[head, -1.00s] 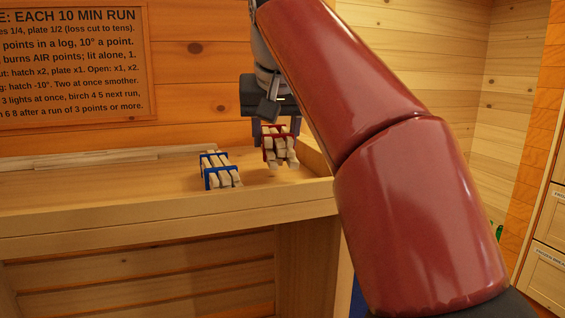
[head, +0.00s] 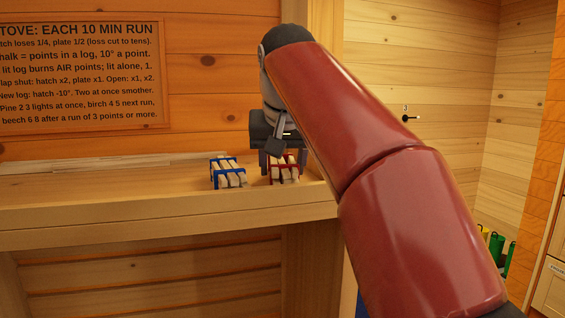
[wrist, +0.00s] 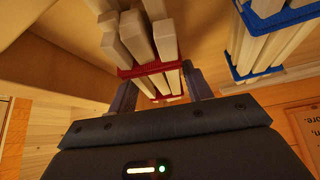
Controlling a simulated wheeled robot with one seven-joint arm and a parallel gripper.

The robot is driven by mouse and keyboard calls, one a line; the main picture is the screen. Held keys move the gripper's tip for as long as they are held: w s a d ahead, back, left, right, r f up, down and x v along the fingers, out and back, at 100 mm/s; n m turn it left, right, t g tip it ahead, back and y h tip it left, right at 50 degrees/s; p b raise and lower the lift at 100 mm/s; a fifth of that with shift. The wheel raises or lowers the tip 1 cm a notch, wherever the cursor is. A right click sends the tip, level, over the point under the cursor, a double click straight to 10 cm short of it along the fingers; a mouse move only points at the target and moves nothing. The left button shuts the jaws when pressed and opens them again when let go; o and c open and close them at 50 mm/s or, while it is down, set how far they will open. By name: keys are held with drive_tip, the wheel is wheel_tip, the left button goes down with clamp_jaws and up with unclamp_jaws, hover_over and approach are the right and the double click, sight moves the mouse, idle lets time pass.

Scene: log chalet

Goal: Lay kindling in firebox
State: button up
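The red-banded kindling bundle (head: 285,170), several pale sticks in a red frame, is at the right end of the wooden ledge. In the head view it looks low, at or just above the ledge top; I cannot tell if it touches. My gripper (head: 284,160) has one finger on each side of it and appears shut on it. The wrist view shows the red bundle (wrist: 150,67) between my fingers (wrist: 162,95). A blue-banded kindling bundle (head: 229,174) lies just left of it, also seen in the wrist view (wrist: 262,45). I see no firebox.
The wooden ledge (head: 120,202) runs left, mostly clear. A pale strip (head: 120,163) lies along its back. A stove notice (head: 80,70) hangs on the log wall. Yellow and green items (head: 495,245) stand at far right.

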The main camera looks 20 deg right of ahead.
drive_tip(key=o, duration=0.3)
drive_tip(key=shift+f+b, duration=0.15)
drive_tip(key=shift+b, duration=0.2)
